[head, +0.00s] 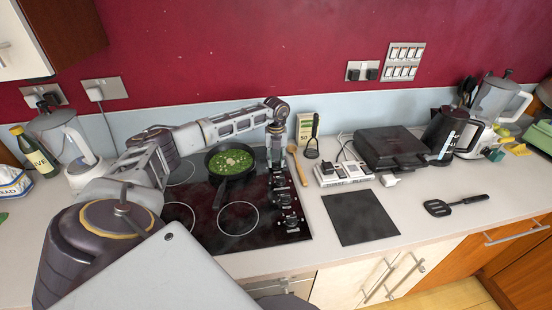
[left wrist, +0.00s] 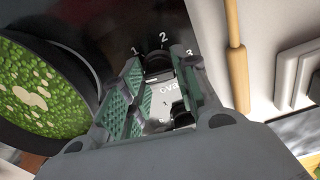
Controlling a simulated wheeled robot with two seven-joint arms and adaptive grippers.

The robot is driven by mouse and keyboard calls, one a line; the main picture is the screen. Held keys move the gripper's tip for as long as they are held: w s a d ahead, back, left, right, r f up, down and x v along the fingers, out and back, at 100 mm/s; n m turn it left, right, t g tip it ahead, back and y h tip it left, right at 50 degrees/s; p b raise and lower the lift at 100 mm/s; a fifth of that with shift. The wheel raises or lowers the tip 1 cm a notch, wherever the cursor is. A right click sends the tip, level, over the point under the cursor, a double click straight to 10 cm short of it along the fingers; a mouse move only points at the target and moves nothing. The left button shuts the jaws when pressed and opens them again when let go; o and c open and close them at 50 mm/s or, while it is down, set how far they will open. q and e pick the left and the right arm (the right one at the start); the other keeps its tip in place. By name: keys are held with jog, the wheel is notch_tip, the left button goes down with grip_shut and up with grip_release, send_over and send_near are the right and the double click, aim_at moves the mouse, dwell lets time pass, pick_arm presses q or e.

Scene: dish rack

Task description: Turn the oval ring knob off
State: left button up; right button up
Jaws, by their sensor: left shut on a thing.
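My left gripper (head: 275,158) reaches down over the row of knobs along the right edge of the black hob (head: 205,232). In the left wrist view, the gripper's green-lined fingers (left wrist: 150,98) are closed around a pale grey knob (left wrist: 167,92), partly lettered "ova". Dial numbers 1, 2 and 3 show on the dark panel past it. The fingers hide much of the knob, so its exact setting is unclear. In the head view, other knobs (head: 290,220) show nearer to me. My right gripper is not in view.
A pan of green food (head: 231,161) stands on the hob just left of my gripper. A wooden spoon (head: 297,165) lies close on the right. A dark board (head: 360,217) and a black spatula (head: 456,205) lie farther right. A kettle (head: 446,135) stands beyond them.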

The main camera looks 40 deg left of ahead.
aim_at(276, 162)
pick_arm(q)
jog(key=shift+n, duration=0.8)
jog(key=o, duration=1)
jog(key=shift+r, duration=6)
jog(key=shift+f, duration=0.1)
